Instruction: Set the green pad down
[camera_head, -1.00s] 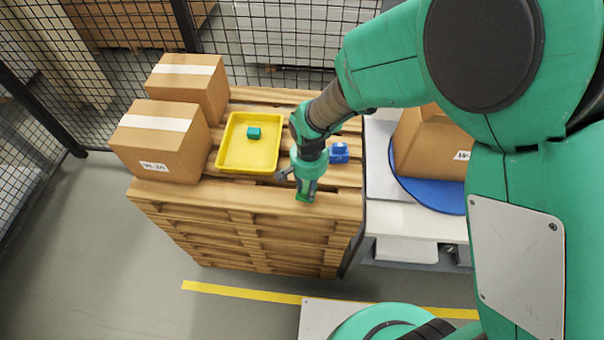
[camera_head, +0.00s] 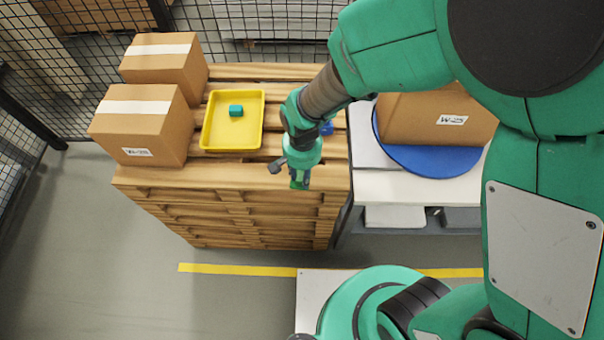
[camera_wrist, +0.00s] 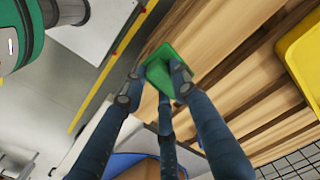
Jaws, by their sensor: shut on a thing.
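The green pad (camera_wrist: 162,66) is between the fingertips of my gripper (camera_wrist: 157,77) in the wrist view, with pallet boards behind it. My gripper is shut on it. In the head view my gripper (camera_head: 300,179) points down at the front edge of the pallet stack (camera_head: 200,176), right of the yellow tray. The pad shows there only as a small green patch (camera_head: 299,184) at the fingertips. I cannot tell whether it touches the wood.
A blue object (camera_head: 327,129) is partly hidden behind my arm. At right, a carton (camera_head: 430,120) sits on a blue disc (camera_head: 400,157). Front boards are mostly clear.

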